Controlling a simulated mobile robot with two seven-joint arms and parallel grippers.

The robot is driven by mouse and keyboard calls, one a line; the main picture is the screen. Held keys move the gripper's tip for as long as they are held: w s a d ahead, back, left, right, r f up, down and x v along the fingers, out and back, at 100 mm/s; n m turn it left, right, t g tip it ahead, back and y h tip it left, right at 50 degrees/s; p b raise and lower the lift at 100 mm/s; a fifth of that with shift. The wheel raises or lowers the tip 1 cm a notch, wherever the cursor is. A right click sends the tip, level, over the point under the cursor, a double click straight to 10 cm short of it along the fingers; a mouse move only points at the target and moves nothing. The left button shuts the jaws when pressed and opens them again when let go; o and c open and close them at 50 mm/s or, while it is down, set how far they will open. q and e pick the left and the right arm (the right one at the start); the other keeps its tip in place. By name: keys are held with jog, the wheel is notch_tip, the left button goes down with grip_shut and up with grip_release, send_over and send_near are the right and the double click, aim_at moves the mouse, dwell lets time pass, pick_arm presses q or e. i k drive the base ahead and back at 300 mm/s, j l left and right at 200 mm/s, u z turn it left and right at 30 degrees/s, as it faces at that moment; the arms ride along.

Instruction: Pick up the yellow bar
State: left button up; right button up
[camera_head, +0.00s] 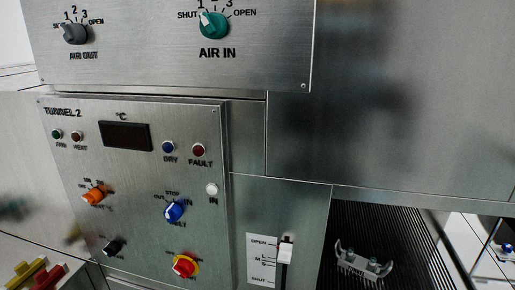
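A yellow bar-like piece (27,272) shows at the lower left corner, partly cut off by the bottom edge. It has a raised knob on top and lies at a slant. A red piece (51,277) of similar shape lies right beside it, also cut off. What they rest on is mostly out of view. Neither of my grippers can be made out in the view.
A steel control panel (140,190) with knobs and lights fills the middle. Below right, a slider (284,255) is marked OPEN to SHUT. A pale grey bracket (362,265) sits on a dark ribbed belt (395,225) in an opening.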

aim_at(24, 270)
jog(key=u, duration=1.65)
jog(key=z, duration=0.6)
jog(key=i+j+z, duration=0.15)
jog(key=z, duration=0.2)
jog(key=i+j+z, duration=0.1)
jog(key=j+z, duration=0.6)
jog(key=i+j+z, duration=0.15)
jog(key=j, duration=0.4)
jog(key=j+z, duration=0.15)
jog(key=j, duration=1.25)
